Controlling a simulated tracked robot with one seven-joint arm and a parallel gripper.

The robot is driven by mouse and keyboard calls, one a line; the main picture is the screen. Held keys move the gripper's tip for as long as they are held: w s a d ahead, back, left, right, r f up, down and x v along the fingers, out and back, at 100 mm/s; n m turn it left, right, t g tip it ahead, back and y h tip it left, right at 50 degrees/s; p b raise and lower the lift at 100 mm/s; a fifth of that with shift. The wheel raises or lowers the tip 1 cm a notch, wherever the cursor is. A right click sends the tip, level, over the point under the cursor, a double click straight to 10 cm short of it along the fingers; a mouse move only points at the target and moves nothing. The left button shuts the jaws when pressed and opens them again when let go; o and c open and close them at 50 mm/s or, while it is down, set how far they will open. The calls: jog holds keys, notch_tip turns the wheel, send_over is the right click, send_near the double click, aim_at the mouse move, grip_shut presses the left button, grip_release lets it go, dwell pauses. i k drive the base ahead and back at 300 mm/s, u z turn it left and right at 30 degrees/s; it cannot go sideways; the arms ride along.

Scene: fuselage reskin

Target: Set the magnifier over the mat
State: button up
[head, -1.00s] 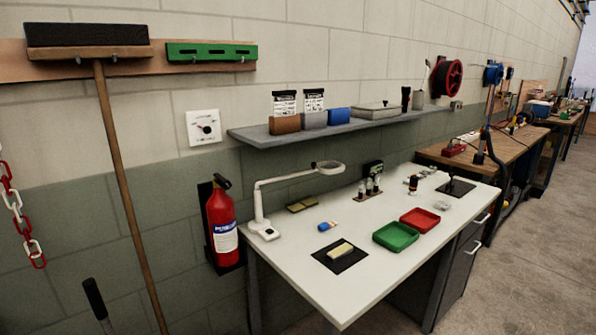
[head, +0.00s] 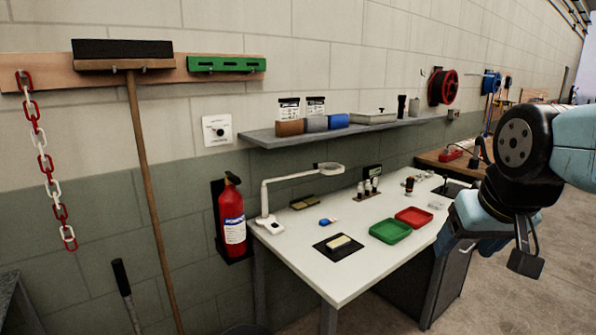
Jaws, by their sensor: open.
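The magnifier (head: 266,204) is a white jointed lamp with its base on the left end of the white table. Its arm reaches right and its ring head (head: 329,169) hangs over the back part of the table. A black mat (head: 322,250) lies near the table's front left, with a pale yellow block (head: 339,242) on it. The ring head is behind the mat, not above it. My gripper (head: 526,262) is at the right, in front of the table's right end. It is open and points down, apart from the magnifier. My arm hides part of the table's right end.
Green (head: 390,231) and red (head: 413,217) trays sit right of the mat. A small blue item (head: 327,221) lies behind the mat, and a rack of bottles (head: 367,189) stands farther back. A shelf (head: 350,127) overhangs the back. A fire extinguisher (head: 231,222) hangs left of the table.

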aim_at(307, 173)
jog(key=u, duration=0.25)
jog(key=i, duration=1)
